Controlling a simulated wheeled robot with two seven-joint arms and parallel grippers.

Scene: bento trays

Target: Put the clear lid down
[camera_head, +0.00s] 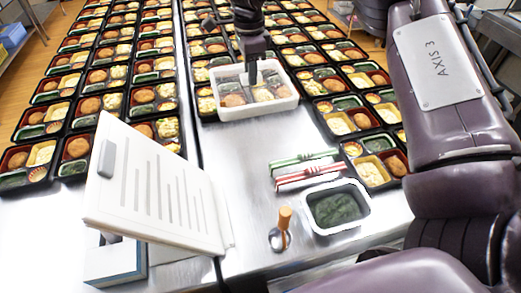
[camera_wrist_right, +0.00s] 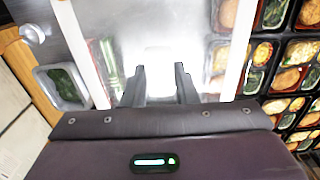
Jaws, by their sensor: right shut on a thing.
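The clear lid (camera_head: 258,110) has a white rim, and bento trays show through its panel. The grip point is washed out by glare. I cannot tell whether the lid touches the trays beneath. My left gripper is not in view.
Filled bento trays (camera_head: 372,172) stand in rows. A tub of greens (camera_head: 338,207), red chopsticks (camera_head: 310,177), green chopsticks (camera_head: 303,158) and a wooden-handled scoop (camera_head: 283,228) sit nearer. A white lined board (camera_head: 155,185) stands at left. Bare metal counter (camera_head: 235,170) lies between them.

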